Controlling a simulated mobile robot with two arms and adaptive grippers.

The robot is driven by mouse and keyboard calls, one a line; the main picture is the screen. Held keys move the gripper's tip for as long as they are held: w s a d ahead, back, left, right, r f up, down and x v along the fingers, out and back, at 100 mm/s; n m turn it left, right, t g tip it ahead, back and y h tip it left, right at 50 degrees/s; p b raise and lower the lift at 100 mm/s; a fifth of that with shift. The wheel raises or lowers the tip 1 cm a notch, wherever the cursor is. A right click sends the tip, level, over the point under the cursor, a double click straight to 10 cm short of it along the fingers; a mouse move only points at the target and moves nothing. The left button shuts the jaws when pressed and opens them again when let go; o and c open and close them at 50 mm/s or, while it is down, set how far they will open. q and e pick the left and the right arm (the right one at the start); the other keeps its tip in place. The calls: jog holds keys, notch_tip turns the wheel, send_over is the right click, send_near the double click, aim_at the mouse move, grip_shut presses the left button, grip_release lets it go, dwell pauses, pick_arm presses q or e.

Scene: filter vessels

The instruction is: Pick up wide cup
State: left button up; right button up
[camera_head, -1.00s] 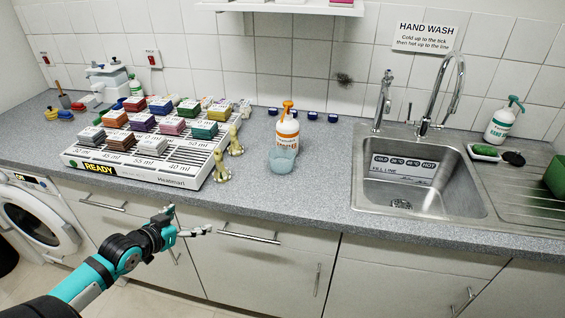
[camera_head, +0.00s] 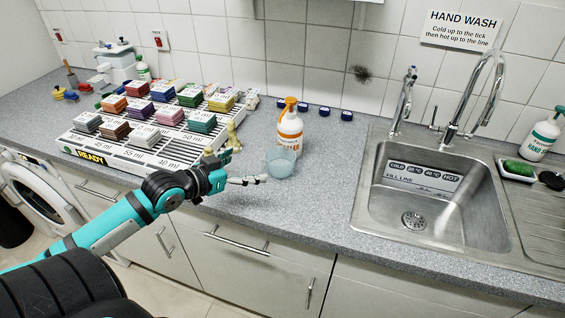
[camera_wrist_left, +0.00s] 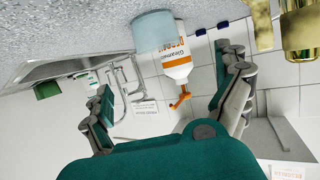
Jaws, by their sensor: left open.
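The wide cup (camera_head: 281,163), a translucent pale blue cup, stands upright on the worktop, just in front of an orange-topped white bottle (camera_head: 290,130). My left gripper (camera_head: 246,167) is open and empty, to the left of the cup, its lower finger pointing at the cup and close to it. In the left wrist view, which is upside down, the cup (camera_wrist_left: 153,31) shows at the top, beyond the spread fingers of my left gripper (camera_wrist_left: 168,68) and between their directions. Whether a fingertip touches the cup I cannot tell. My right gripper is not in view.
A white rack (camera_head: 92,140) with coloured blocks stands left, with a brass-coloured figure (camera_head: 233,137) at its right end. Several blue caps (camera_head: 324,112) lie along the wall. The sink (camera_head: 436,226) is on the right. The worktop (camera_head: 310,205) in front of the cup is clear.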

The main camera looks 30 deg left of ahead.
aim_at(290, 154)
pick_arm(q)
jog(key=x, duration=0.4)
jog(key=shift+w, duration=0.2)
jog(key=x, duration=0.3)
jog(key=shift+w+f+p, duration=0.2)
jog(key=shift+w+p, duration=0.15)
jog(key=shift+p, duration=0.05)
jog(key=shift+w+d+f, duration=0.1)
jog(key=shift+w+f, duration=0.05)
jog(key=shift+w, duration=0.15)
jog(key=shift+w+d+f, duration=0.1)
jog(key=shift+w+f, duration=0.05)
jog(key=shift+w, duration=0.25)
jog(key=p+x, duration=0.1)
jog(key=x, duration=0.3)
jog(key=shift+w+d+f, duration=0.2)
jog(key=shift+w+f, duration=0.1)
jog(key=shift+s, duration=0.1)
jog(key=shift+c, duration=0.5)
jog(key=c, duration=0.9)
jog(key=shift+c, duration=0.5)
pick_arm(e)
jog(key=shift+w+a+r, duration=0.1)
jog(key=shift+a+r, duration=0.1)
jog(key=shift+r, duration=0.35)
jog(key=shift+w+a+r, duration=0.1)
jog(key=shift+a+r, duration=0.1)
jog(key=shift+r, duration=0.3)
